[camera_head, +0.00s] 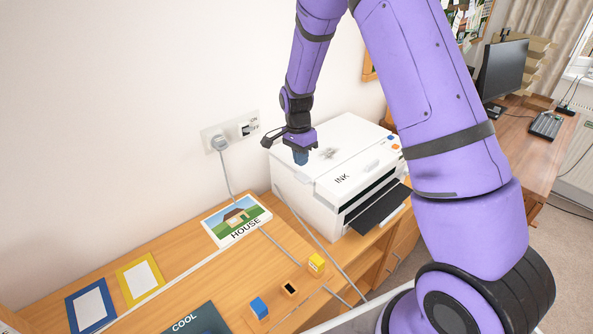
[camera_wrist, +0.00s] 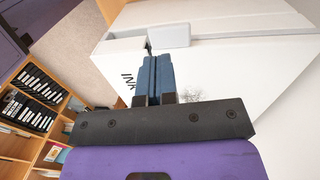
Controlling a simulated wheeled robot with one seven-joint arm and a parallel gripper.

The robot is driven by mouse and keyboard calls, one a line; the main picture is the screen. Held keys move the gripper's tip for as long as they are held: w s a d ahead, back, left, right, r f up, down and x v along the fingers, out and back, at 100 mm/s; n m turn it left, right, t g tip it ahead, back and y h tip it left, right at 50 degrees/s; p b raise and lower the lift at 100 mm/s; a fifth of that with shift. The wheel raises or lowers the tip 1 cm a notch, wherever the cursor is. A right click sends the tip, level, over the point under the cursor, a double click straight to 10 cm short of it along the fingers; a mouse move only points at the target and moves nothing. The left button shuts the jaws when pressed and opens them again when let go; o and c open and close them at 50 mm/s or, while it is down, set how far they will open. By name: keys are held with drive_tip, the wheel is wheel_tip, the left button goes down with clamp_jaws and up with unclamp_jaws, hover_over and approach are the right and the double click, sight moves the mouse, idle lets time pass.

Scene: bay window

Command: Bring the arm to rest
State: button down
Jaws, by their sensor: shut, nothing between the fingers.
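My gripper (camera_head: 300,158) hangs at the end of my purple arm, over the left part of the white printer (camera_head: 330,160) in the head view. In the wrist view, the two blue fingers of my gripper (camera_wrist: 158,78) are pressed together with nothing between them. The printer's white top (camera_wrist: 225,60) fills much of the wrist view behind the fingers. I cannot tell whether the fingertips touch the printer.
A wooden desk (camera_head: 165,262) holds a HOUSE picture (camera_head: 236,219), blue and yellow frames, and small blocks (camera_head: 317,263). A wall socket with a plug (camera_head: 220,142) is left of the printer. A monitor (camera_head: 500,72) stands at the far right.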

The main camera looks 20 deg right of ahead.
wheel_tip(320, 180, up, 9)
idle(0.3)
